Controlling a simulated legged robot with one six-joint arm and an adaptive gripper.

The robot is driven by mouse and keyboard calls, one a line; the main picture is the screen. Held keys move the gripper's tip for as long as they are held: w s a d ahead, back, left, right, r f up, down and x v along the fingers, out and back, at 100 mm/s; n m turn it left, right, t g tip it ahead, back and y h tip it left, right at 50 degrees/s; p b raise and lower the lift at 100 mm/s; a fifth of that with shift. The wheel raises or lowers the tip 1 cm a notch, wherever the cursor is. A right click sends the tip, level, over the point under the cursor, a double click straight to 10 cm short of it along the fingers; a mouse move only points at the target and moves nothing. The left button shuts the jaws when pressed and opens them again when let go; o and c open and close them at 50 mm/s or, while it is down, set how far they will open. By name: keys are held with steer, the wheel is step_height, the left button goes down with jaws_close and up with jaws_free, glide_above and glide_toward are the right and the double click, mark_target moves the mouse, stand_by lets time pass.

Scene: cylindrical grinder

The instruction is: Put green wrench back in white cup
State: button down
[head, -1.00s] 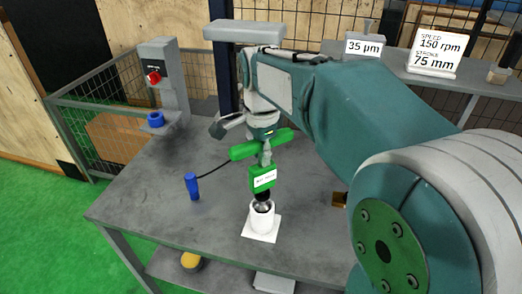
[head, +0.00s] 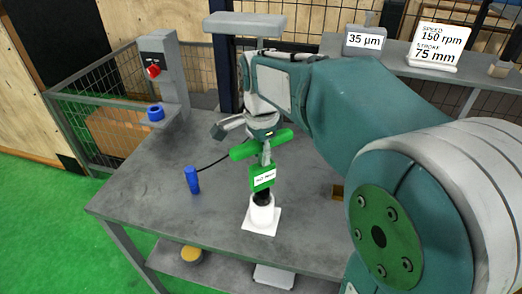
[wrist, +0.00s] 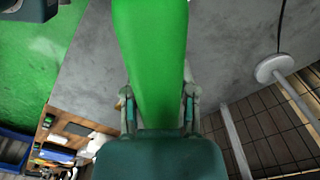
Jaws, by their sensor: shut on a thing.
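The green wrench (head: 262,180) is T-shaped, with a green crossbar, a green body with a white label and a dark lower end. It stands roughly upright over the white cup (head: 262,214), its dark end at the cup's mouth and partly hidden inside. How deep it sits cannot be told. My gripper (head: 266,157) is shut on the wrench near its crossbar, above the cup. In the wrist view, the green wrench (wrist: 150,55) fills the middle between my gripper's fingers (wrist: 160,108); the cup is hidden there.
The cup stands on a white square base on the grey table (head: 150,190). A blue cylinder (head: 192,180) with a black cable stands to the left. A control post (head: 163,75) with a red button stands at the back left.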

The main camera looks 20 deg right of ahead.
steer(key=shift+f, duration=2)
steer(key=shift+c, duration=1.7)
jaws_free()
step_height(320, 180, up, 12)
steer(key=shift+f, duration=0.1)
steer(key=s+f+n+t, duration=0.2)
steer(key=s+f+n, duration=0.2)
steer(key=s+n, duration=0.3)
steer(key=s+f+n+t, duration=0.3)
steer(key=s+f+n, duration=0.1)
steer(key=s+n, duration=0.4)
steer(key=shift+s+t, duration=0.3)
steer(key=shift+s, duration=0.6)
